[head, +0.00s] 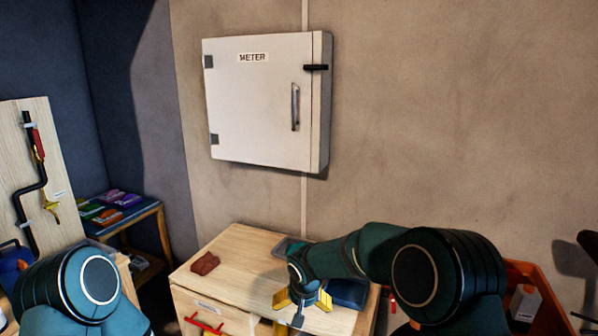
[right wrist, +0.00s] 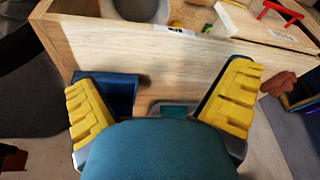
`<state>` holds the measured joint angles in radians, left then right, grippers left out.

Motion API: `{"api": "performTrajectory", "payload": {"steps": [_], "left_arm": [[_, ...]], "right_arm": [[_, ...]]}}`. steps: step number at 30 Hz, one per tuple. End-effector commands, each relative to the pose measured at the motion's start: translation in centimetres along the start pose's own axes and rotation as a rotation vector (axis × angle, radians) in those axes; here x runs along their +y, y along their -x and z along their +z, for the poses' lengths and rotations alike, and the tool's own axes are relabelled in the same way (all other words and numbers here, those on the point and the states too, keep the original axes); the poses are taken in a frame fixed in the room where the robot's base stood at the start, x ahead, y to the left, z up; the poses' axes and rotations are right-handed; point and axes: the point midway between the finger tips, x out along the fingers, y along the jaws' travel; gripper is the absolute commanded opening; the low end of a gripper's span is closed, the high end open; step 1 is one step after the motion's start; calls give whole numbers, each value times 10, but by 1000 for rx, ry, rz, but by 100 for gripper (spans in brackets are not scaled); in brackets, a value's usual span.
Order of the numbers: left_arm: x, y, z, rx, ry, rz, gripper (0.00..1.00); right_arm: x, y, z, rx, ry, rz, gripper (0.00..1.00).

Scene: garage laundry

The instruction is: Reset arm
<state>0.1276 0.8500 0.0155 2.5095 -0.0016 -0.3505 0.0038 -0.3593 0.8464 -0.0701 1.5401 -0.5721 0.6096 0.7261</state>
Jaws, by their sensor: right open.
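My right arm (head: 360,252) comes in from the right in the head view and bends down over the wooden cabinet. Its right gripper (head: 302,302) has yellow finger pads and points down above the cabinet's front part. In the right wrist view the right gripper (right wrist: 162,100) is open, with its two yellow fingers wide apart and nothing between them that it holds. My left arm (head: 85,285) shows only as a rounded joint at the lower left. The left gripper is out of view.
The wooden cabinet (head: 237,246) carries a red-brown cloth (head: 205,264), a grey tray (head: 288,247) and a dark blue item (head: 348,292). A red handle (head: 204,325) marks its drawer. A shut meter box (head: 255,100) hangs on the wall. An orange crate (head: 540,290) stands right.

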Motion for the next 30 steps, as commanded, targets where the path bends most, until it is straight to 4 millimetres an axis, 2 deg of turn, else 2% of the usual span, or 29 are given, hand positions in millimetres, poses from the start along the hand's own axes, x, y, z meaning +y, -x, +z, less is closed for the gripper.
{"api": "performTrajectory", "payload": {"steps": [1,5,8,9,13,15,18,21,24,30], "left_arm": [[0,-1,0,1,0,0,100],[0,-1,0,1,0,0,100],[0,-1,0,0,0,0,100],[0,0,0,0,0,0,100],[0,0,0,0,0,0,100],[0,-1,0,0,0,0,100],[0,-1,0,0,0,0,100],[0,0,0,0,0,0,100],[0,0,0,0,0,0,100],[0,0,0,0,0,0,100]], "right_arm": [[8,-14,17,-30,2,-22,100],[22,-44,64,-93,4,-99,100],[36,-65,110,-137,-7,-166,100],[42,-72,131,-153,-18,-192,100],[63,-86,204,-189,-70,-264,100],[73,-87,240,-198,-101,-284,100],[86,-83,284,-202,-139,-293,100],[96,-77,315,-203,-164,-286,100],[101,-71,333,-202,-176,-277,100],[104,-69,340,-201,-180,-272,100]]}}
